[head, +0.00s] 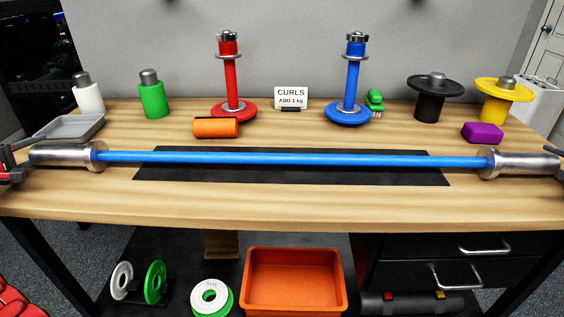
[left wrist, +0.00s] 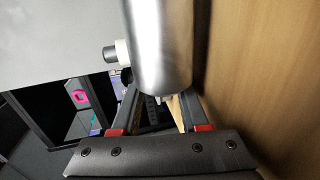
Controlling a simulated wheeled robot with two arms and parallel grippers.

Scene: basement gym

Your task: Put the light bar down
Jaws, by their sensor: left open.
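The light bar (head: 300,159), blue with silver end sleeves, stretches level across the wooden bench (head: 300,205) above a black mat (head: 300,176). Whether it touches the bench or mat is hard to tell. My left gripper (head: 12,166) is at the bar's left end, partly cut off by the picture edge. In the left wrist view, its open fingers (left wrist: 160,112) are at the end of the silver sleeve (left wrist: 162,45). My right gripper (head: 559,152) barely shows at the bar's right end; its fingers are not clear.
Behind the bar stand a red post (head: 231,80), a blue post (head: 352,80), a CURLS sign (head: 291,97) and several coloured weights. A grey tray (head: 70,127) is near the left end. An orange roller (head: 216,127) and purple block (head: 482,132) lie close behind.

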